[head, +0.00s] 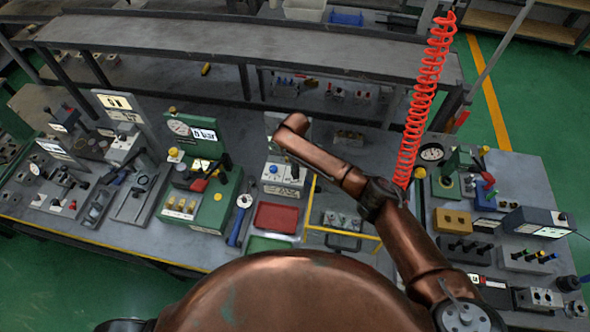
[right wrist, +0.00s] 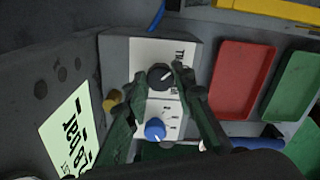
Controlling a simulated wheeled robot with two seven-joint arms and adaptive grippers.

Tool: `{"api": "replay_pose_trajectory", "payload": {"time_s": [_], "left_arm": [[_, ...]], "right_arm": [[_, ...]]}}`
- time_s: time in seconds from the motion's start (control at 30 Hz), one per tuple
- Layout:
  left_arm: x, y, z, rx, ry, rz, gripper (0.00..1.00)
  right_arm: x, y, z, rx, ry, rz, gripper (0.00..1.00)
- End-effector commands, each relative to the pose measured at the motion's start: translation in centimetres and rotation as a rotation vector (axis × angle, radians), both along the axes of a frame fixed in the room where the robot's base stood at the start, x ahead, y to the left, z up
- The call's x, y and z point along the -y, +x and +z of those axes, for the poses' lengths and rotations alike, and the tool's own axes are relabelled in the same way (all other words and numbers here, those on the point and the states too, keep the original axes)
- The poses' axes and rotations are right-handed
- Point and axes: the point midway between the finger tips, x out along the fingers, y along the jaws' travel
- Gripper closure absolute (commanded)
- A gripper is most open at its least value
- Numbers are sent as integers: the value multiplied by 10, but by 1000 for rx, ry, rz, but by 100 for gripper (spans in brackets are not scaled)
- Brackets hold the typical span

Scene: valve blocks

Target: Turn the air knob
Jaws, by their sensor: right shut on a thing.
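A grey block with a white face (right wrist: 177,52) carries a black knob (right wrist: 160,76) and a blue knob (right wrist: 155,130) in the right wrist view. The black knob has a pale pointer line; the blue one has marks around it. The lettering is only partly readable, so I cannot tell which knob is labelled air. My right gripper (right wrist: 161,74) is shut on the black knob, one dark green finger on each side. In the head view the blue knob (head: 273,170) shows below my right arm, but the fingertips are not clear. My left gripper is not in view.
A red tray (head: 275,217) and a green tray (head: 268,243) lie on the near side of the block. A green gauge unit with a display (head: 204,134) stands to the left. A red coiled hose (head: 425,90) hangs to the right. Several other valve blocks crowd the bench.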

Motion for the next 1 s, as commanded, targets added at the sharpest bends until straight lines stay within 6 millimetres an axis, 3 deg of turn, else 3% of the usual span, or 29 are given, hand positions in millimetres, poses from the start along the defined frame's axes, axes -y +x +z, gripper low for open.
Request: {"api": "replay_pose_trajectory", "payload": {"time_s": [0.2, 0.23, 0.47, 0.77, 1.0], "left_arm": [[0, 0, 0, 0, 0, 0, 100], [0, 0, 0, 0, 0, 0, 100], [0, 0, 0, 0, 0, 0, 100], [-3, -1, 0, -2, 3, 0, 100], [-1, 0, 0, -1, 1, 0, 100]], "right_arm": [[-2, 1, 1, 3, 2, 3, 100], [-2, 1, 1, 3, 2, 3, 75], [-1, 0, 1, 2, 1, 1, 59], [0, 0, 2, 1, 0, 0, 59], [-1, 1, 32, 4, 3, 2, 59]]}}
